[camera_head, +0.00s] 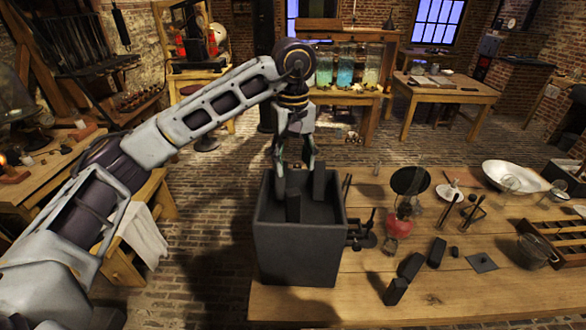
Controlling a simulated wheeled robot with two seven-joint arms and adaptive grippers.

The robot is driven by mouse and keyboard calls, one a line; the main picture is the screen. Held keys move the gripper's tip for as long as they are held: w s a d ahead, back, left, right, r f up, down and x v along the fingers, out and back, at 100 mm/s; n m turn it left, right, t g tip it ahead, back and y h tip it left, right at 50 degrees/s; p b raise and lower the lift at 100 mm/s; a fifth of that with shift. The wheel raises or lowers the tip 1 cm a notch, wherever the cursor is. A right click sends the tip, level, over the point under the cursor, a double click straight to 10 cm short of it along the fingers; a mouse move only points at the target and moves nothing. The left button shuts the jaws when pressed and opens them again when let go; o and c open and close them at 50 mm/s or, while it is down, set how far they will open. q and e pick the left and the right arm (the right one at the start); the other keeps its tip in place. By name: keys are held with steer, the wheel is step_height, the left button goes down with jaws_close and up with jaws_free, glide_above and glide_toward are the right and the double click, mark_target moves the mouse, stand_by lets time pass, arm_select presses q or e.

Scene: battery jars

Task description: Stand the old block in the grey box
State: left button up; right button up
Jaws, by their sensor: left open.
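The grey box (300,255) stands open-topped at the left end of the wooden table. My left gripper (298,180) points down into its mouth, with its fingers spread apart. A dark block (293,208) stands inside the box, just below and between the fingers, and they do not appear closed on it. The box's front wall hides its lower part. Dark shapes at the fingertips blend with the box interior, so I cannot tell if another block is there. I cannot tell by looks which block is the old one. My right gripper is not in view.
Dark blocks (410,265) lie on the table right of the box. A red-based glass vessel (397,224) and a small dark stand (361,236) are close to the box's right side. A white bowl (509,174) and a wooden rack (555,238) are farther right.

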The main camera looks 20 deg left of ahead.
arm_select(q)
steer(key=shift+r, duration=1.4)
